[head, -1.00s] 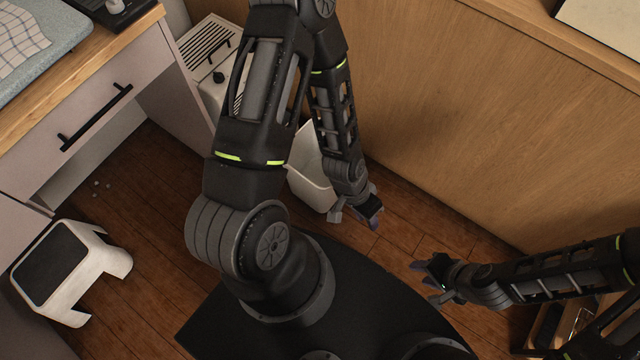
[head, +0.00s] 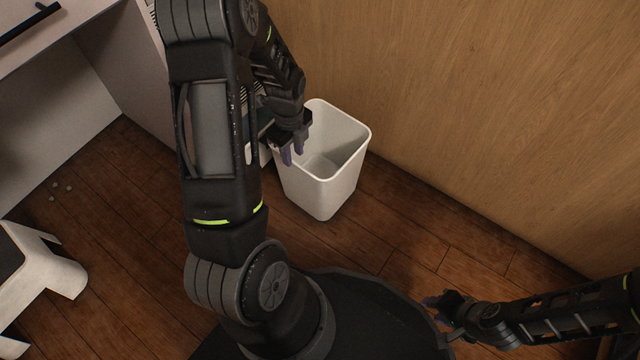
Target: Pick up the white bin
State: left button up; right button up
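The white bin (head: 330,190) stands upright on the wooden floor against the wood panel, its open top facing up; it looks empty. My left gripper (head: 288,157) is at the bin's left rim, with its purple-grey fingertips pointing down over that rim. The fingers look spread apart, and I cannot tell whether they touch the bin. My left arm covers the area to the left of the bin. My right gripper (head: 432,301) is low at the right, away from the bin, with its fingers apart and nothing visible between them.
A wood panel (head: 480,120) rises right behind the bin. A white step stool (head: 45,275) stands at the left edge. A cabinet with a drawer (head: 60,50) is at upper left. Small pale bits (head: 62,187) lie on the floor. Floor right of the bin is clear.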

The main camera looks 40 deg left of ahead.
aim_at(295, 171)
pick_arm(q)
jog(key=shift+f+b, duration=0.6)
jog(key=shift+f, duration=0.65)
notch_tip(295, 171, down, 5)
jog(key=b, duration=0.3)
jog(key=shift+d+f, duration=0.1)
jog(key=shift+f, duration=0.1)
jog(key=shift+r, duration=0.1)
jog(key=shift+c, duration=0.5)
grip_shut()
dwell(0.5)
